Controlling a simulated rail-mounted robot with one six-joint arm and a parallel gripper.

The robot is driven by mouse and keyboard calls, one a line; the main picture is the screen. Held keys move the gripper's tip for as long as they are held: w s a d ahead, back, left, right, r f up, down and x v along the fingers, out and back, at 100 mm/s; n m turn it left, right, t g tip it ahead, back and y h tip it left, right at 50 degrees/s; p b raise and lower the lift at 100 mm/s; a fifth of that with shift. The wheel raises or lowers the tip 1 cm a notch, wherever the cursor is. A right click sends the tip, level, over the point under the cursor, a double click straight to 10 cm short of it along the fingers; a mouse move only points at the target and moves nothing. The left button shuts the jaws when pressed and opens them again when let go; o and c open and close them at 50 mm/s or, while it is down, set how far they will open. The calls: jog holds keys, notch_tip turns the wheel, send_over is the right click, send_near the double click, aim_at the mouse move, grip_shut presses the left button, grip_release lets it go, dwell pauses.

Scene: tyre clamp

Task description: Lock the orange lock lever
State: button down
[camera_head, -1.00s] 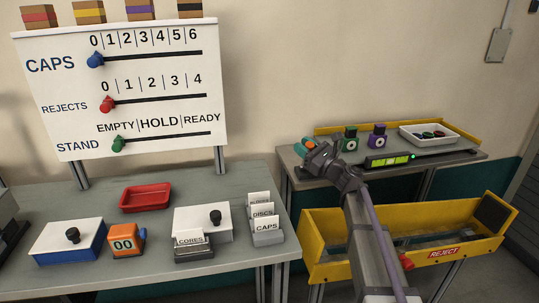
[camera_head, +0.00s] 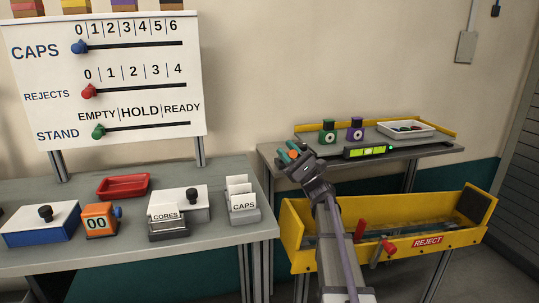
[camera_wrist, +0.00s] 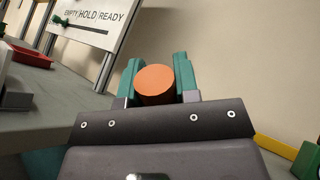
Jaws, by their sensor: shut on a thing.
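My gripper (camera_head: 290,152) is at the front left edge of the right-hand table. Its teal fingers are shut on a round orange piece (camera_head: 293,154). In the wrist view, the flat end of this orange piece (camera_wrist: 155,85) faces the camera between the two fingers (camera_wrist: 155,80). Its far side is hidden, and I cannot tell whether it is the lock lever's grip or joined to anything. No other orange lever shows clearly.
Green (camera_head: 328,133) and purple (camera_head: 356,130) blocks, a white tray (camera_head: 406,131) and a green-lit display (camera_head: 368,152) are on the right-hand table (camera_head: 420,152). A yellow reject bin (camera_head: 465,238) with red handles stands below. An orange counter (camera_head: 100,221) sits left.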

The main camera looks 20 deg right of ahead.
dwell(0.3)
jog(key=c, duration=0.8)
grip_release()
jog(key=shift+c, duration=0.2)
jog(key=b+v, duration=0.8)
jog(key=v, duration=0.3)
jog(key=shift+a, duration=0.1)
